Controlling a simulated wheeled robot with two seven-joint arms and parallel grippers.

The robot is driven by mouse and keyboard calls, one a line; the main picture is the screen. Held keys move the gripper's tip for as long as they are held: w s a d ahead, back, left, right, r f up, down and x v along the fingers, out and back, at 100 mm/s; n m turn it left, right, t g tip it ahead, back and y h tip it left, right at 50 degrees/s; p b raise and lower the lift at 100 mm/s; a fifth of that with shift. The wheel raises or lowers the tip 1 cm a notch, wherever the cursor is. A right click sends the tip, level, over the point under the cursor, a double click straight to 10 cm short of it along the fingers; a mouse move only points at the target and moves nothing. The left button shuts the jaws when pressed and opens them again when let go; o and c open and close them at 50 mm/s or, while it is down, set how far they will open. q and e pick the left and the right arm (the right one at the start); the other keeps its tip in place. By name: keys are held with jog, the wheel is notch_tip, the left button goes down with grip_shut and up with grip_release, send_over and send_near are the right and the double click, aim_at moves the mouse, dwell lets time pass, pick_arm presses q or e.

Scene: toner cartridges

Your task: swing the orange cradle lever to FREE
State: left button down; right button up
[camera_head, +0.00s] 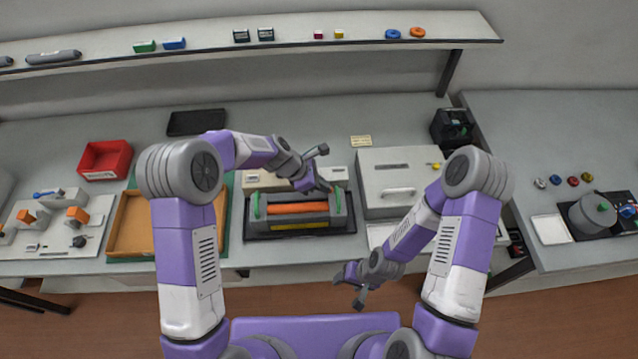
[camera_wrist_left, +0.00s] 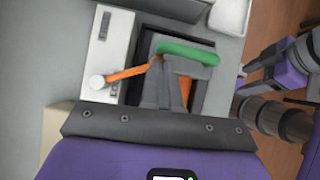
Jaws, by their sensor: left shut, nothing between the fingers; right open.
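The cradle (camera_head: 345,226) is a dark tray holding a grey toner cartridge with an orange roller (camera_head: 298,208) and green end handles (camera_head: 257,205). Contact with the lever is unclear. FREE marking is not readable. My right gripper (camera_head: 350,287) is open, in front of the table.
A grey box with a handle (camera_head: 393,178) stands right of the cradle. An orange-brown tray (camera_head: 113,226) lies to its left, with a red bin (camera_head: 105,158) farther back. A shelf (camera_head: 200,38) with small items runs along the back.

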pick_arm(q)
jog(key=shift+a, duration=0.2)
dwell(0.3)
jog(key=shift+w+a, duration=0.25)
jog(key=shift+a, duration=0.35)
jog(key=shift+r, duration=0.1)
jog(key=p+v, duration=0.4)
jog(key=shift+s+r, duration=0.1)
jog(key=shift+r, duration=0.2)
jog(key=v, duration=0.9)
jog(key=shift+s+a, duration=0.25)
jog(key=shift+s, duration=0.2)
